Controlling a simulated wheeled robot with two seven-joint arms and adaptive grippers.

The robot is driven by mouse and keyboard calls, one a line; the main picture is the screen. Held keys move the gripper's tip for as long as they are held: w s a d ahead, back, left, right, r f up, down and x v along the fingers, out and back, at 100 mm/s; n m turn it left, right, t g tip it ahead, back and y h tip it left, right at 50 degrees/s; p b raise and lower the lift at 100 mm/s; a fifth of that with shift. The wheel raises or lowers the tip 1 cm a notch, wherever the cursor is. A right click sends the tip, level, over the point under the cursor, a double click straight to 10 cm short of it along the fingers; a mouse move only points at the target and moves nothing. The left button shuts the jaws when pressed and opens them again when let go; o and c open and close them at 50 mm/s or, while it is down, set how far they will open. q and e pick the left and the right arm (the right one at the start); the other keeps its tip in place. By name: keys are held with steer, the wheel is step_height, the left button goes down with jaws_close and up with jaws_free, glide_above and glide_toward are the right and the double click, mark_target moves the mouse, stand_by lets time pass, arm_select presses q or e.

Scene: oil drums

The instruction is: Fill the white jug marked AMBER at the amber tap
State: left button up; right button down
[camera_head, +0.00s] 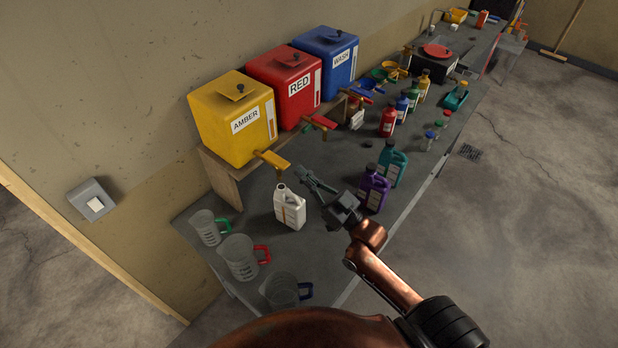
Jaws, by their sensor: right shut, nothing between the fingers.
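A white jug (289,209) stands upright on the bench, a little in front of the amber tap (272,160). Its label is too small to read, and I cannot tell if its mouth is right under the spout. The tap is on the yellow tank (232,118) labelled AMBER. My right gripper (309,178) is shut and empty, just right of the jug and apart from the tap handle. Another white container (356,118) stands farther back near the red and blue tanks. My left gripper is out of view.
A red tank (286,86) and a blue WASH tank (326,61) stand beside the yellow one on a wooden shelf. Clear measuring jugs (240,258) stand at the near end. Purple (373,190) and teal (391,163) bottles stand right of my gripper.

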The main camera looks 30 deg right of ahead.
mark_target(276, 160)
steer(key=p+x, duration=0.2)
steer(key=x, duration=0.4)
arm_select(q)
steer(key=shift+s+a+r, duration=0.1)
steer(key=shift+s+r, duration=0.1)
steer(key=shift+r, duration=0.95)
arm_select(e)
steer(key=f, duration=0.4)
steer(key=shift+s+f, duration=0.1)
steer(key=shift+s, duration=0.15)
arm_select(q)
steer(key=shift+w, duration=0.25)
